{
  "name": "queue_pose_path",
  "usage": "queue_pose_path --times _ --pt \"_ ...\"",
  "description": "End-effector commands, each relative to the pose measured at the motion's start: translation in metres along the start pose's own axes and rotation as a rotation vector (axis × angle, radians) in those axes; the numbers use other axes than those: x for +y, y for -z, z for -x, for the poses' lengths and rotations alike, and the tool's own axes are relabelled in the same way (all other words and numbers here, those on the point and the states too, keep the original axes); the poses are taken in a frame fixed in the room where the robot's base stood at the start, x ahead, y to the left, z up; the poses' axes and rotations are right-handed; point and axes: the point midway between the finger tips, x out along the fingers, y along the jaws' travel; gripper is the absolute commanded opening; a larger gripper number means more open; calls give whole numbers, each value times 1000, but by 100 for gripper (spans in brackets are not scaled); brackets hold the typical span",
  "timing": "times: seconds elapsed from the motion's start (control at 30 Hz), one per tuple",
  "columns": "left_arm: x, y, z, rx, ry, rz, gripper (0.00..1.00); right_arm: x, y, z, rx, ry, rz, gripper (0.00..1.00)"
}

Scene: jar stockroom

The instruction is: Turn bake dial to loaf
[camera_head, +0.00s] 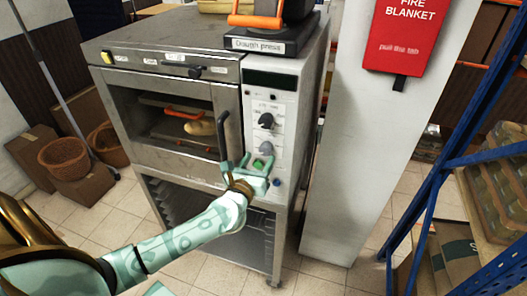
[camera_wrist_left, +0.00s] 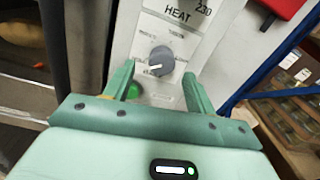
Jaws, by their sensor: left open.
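The oven (camera_head: 165,90) has a white control panel on its right side, with a black upper dial (camera_head: 266,121) and a grey lower dial (camera_head: 266,148). The grey dial shows large in the left wrist view (camera_wrist_left: 161,60), with a white pointer line roughly sideways. Small words ring it, too blurred to read surely; "HEAT" is printed above it. My left gripper (camera_head: 251,166) is open at the panel, just below the grey dial. In the wrist view its fingertips (camera_wrist_left: 158,76) stand to either side of the dial's lower part; contact cannot be told. My right gripper is out of view.
A green button (camera_wrist_left: 134,91) lies below the dial, by the left finger. The oven door's dark handle (camera_head: 223,135) stands out left of the panel. A dough press (camera_head: 270,38) sits on top. A white pillar (camera_head: 345,140) and blue rack (camera_head: 440,170) stand right.

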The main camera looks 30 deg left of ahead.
Motion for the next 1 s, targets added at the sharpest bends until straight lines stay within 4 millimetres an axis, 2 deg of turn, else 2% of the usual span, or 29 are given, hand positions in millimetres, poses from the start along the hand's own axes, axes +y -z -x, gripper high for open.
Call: queue_pose_path --times 0.1,0.23,0.6,0.63,0.77,0.8,1.0 --pt "-1 0 -23 0 0 1 56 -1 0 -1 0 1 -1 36" --pt "-1 1 -38 1 1 0 56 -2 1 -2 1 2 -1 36" --pt "-1 1 -45 2 1 0 56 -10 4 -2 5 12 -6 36" --pt "-1 1 -45 2 1 0 50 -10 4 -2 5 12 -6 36" --pt "-1 1 -45 2 1 0 14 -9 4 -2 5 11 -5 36" --pt "-1 1 -44 2 1 0 11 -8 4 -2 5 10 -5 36" --pt "-1 1 -44 2 2 -8 11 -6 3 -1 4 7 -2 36"
